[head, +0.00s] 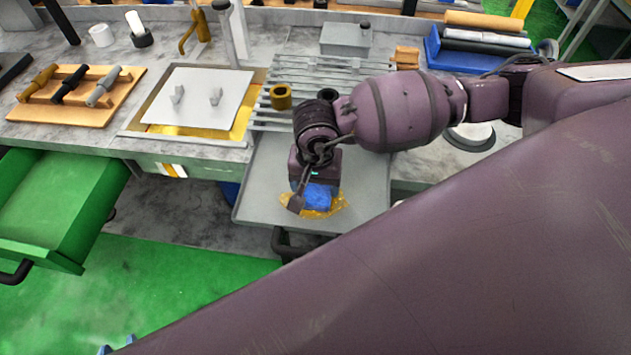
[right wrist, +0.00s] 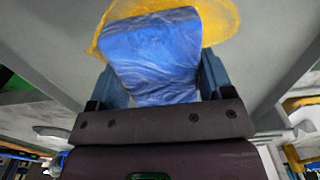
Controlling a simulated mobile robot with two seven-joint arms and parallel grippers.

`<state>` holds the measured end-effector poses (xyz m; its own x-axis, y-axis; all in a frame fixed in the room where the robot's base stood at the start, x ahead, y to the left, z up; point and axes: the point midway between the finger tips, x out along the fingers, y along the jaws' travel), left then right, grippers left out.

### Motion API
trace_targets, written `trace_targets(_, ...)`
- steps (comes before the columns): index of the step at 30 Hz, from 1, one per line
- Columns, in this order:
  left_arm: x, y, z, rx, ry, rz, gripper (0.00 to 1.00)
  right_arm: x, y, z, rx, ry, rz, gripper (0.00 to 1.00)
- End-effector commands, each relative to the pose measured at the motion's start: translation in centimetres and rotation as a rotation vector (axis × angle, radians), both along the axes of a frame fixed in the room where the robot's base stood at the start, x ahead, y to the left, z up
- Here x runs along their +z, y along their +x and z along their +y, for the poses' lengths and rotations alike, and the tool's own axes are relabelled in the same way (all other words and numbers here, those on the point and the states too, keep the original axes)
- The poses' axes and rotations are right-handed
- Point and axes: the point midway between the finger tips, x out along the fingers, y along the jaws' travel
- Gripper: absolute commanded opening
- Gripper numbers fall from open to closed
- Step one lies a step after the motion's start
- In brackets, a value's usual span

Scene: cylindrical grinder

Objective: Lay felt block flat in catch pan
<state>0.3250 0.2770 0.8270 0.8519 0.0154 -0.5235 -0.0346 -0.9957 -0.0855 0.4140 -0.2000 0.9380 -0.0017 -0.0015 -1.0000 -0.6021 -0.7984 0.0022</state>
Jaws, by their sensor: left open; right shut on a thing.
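The blue felt block (head: 318,196) is at the front of the grey catch pan (head: 262,187), over a yellow translucent patch (head: 338,208). My right gripper (head: 311,197) points down over the pan and is shut on the block. In the right wrist view the block (right wrist: 152,60) sits between the two blue-grey fingers of my right gripper (right wrist: 160,78), with the yellow patch (right wrist: 222,18) behind it. I cannot tell whether the block touches the pan floor. Only the fingertips of my left gripper (head: 117,345) show at the bottom left edge, apart and empty.
A slatted rack (head: 330,75) lies behind the pan, with a brass ring (head: 281,97) on it. A white plate with knobs (head: 198,97) lies left of it. An open green drawer (head: 50,205) juts out at left. My arm covers the lower right.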

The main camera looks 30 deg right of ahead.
Motion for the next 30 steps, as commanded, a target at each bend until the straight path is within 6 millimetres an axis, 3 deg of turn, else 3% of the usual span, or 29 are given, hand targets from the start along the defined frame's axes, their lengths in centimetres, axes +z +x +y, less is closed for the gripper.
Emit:
trace_targets(13,-0.25,0.3,-0.06,-0.002,0.0,-0.005,0.43,-0.67,0.03,0.0,0.0,0.0,-0.001,0.51)
trace_targets(14,-0.23,0.33,-0.06,-0.003,0.0,-0.006,0.43,-0.67,0.03,0.0,0.0,0.0,-0.001,0.75)
trace_targets(18,-0.09,0.44,-0.08,-0.003,0.0,-0.008,0.43,-0.56,0.03,0.0,0.0,0.0,-0.001,0.97)
trace_targets(30,0.35,0.47,-0.08,-0.004,0.0,-0.009,0.43,-0.19,0.02,0.01,0.0,0.0,-0.001,0.99)
